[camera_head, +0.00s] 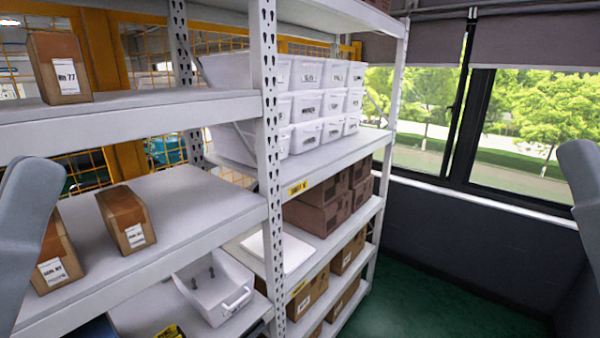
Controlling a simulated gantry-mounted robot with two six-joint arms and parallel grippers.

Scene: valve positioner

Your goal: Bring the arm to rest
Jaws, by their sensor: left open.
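One of my grey arm links (22,235) stands upright at the left edge, in front of the shelves. A matching grey arm link of mine (585,185) shows at the right edge, in front of the window wall. I can make out no fingers or jaws of either gripper in this view. Nothing held can be seen. No part that I can identify as a valve positioner shows.
Metal shelving (120,110) fills the left and middle. It bears brown boxes (127,218), stacked white bins (305,105) and an open white bin (215,285) with small grey items inside. Green floor (425,290) is clear at the lower right, below windows.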

